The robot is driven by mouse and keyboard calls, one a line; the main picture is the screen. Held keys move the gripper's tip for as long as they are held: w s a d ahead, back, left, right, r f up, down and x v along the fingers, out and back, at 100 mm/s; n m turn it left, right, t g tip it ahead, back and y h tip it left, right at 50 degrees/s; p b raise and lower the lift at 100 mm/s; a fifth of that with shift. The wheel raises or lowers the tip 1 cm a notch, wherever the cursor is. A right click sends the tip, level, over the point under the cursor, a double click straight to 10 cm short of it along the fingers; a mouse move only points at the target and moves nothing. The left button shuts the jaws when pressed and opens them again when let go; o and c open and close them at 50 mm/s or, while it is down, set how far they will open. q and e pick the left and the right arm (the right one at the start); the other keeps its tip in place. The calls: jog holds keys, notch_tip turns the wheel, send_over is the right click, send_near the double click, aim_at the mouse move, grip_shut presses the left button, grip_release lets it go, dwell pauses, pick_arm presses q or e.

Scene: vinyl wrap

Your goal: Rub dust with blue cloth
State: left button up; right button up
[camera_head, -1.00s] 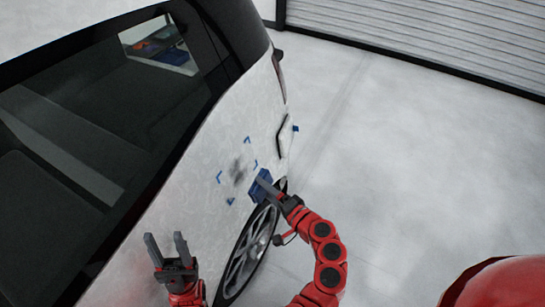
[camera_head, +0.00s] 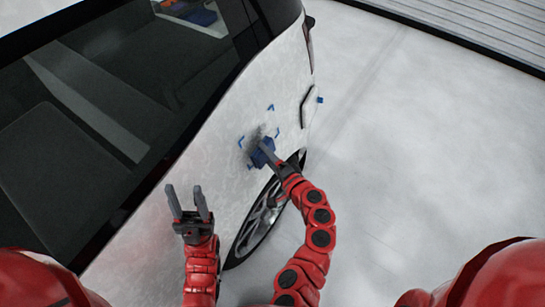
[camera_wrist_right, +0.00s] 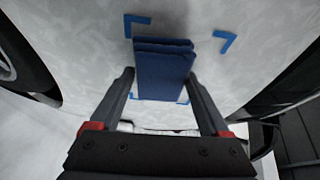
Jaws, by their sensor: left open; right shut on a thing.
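The blue cloth (camera_head: 261,152) is a folded pad held against or very close to the white car panel. It also shows in the right wrist view (camera_wrist_right: 163,72), between the fingers. My right gripper (camera_head: 268,160) is shut on it; in the right wrist view its fingers (camera_wrist_right: 163,88) flank the pad. The grey dust patch (camera_head: 256,135) shows on the panel just above the cloth, inside blue corner marks (camera_head: 270,108); the cloth hides part of the marked area. My left gripper (camera_head: 188,207) is open and empty, in front of the panel to the left.
The white car (camera_head: 220,130) fills the left side, with dark windows above and a rear wheel (camera_head: 262,215) below the marked area. A dark bracket-shaped part (camera_head: 308,107) sits right of the marks. The floor (camera_head: 420,150) to the right is clear.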

jog(key=shift+w+a+f+b, duration=0.2)
jog(key=shift+w+a+b, duration=0.25)
jog(key=shift+a, duration=0.35)
dwell(0.7)
jog(key=shift+w+d, duration=0.1)
jog(key=shift+w, duration=0.05)
